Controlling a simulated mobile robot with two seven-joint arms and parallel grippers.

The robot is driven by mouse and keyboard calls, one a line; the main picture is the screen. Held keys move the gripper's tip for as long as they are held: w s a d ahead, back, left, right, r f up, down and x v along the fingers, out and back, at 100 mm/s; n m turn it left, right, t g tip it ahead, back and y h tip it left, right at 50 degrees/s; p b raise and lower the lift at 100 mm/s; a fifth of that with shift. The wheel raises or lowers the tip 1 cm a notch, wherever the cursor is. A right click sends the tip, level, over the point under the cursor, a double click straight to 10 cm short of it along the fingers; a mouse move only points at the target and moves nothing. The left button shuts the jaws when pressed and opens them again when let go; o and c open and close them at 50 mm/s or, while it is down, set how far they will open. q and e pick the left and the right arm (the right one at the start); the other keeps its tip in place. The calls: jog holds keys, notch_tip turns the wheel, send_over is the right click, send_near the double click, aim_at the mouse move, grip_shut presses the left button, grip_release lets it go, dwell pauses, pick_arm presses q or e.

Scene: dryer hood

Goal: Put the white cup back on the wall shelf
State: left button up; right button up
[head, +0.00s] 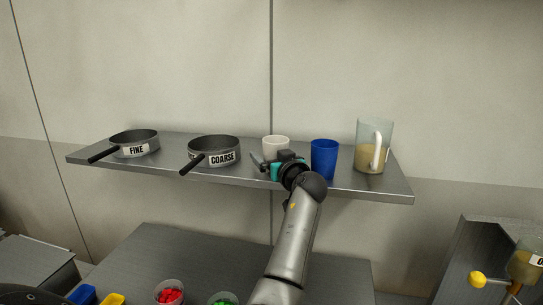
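The white cup (275,143) is at the middle of the wall shelf (370,189), upright, with its rim visible. Its base is hidden behind my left gripper (272,159), so I cannot see whether it touches the shelf. My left gripper is just in front of the cup, low over the shelf. Its fingers look spread, one slanting out to the left of the cup and the other at its right front. My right gripper is not in view.
A blue cup (324,160) stands close to the right of my wrist, and a jug (370,158) beyond it. The COARSE sieve (214,150) and FINE sieve (134,143) lie left on the shelf. Below are cups with red (169,297) and green (223,301) contents.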

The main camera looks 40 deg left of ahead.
pick_arm(q)
jog(key=shift+r, duration=0.1)
jog(key=shift+r, duration=0.15)
jog(key=b+v, duration=0.2)
jog(key=v, duration=1)
dwell(1.2)
